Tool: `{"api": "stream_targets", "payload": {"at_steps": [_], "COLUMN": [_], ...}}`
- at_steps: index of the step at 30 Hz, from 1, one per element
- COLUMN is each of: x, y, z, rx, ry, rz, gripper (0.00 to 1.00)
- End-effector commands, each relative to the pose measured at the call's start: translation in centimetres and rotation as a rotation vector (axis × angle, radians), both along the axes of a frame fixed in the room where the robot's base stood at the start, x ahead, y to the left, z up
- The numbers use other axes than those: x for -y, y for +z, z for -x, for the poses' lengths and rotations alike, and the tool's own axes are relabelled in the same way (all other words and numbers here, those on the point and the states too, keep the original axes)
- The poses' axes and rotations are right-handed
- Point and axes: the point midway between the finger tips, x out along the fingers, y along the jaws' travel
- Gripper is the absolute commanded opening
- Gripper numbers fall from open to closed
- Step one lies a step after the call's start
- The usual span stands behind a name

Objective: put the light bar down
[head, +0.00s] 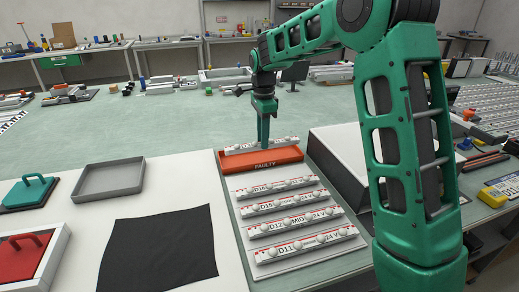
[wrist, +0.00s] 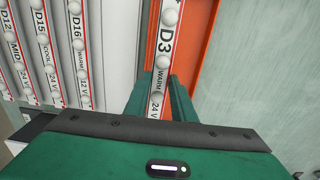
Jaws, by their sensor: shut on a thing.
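A white light bar with round bulbs and a red edge (head: 240,149) is in my gripper (head: 265,138), which points down and is shut on it near its middle. In the wrist view the bar (wrist: 167,45) reads D3, WARM, 24 V and runs between the green fingers (wrist: 160,95). The bar is at the orange tray marked FAULTY (head: 262,166), along its length. The tray also shows in the wrist view (wrist: 203,35), beneath and beside the bar. I cannot tell whether the bar touches the tray floor.
A pale board (head: 244,222) in front of the tray holds several similar bars, among them D11 (head: 300,245) and D12 (head: 295,222). A black cloth (head: 160,247) and an empty grey tray (head: 109,180) lie to the left. A white-and-grey box (head: 340,165) stands right of the orange tray.

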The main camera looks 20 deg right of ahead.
Motion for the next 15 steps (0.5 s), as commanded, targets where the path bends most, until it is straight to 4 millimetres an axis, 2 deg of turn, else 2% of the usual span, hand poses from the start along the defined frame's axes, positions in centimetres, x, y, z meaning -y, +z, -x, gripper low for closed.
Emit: {"api": "stream_targets", "payload": {"at_steps": [3,6,11,15], "x": [0.0,0.1,0.1,0.1], "y": [-1.1,-1.5,-2.1,-3.7], "z": [-1.7,-2.5,-2.8,-2.7], "rx": [-0.001,0.001,-0.001,-0.002], "ry": [0.000,0.001,0.001,0.001], "rz": [0.000,0.000,0.000,0.000], "gripper": [0.00,0.00,0.00,0.00]}}
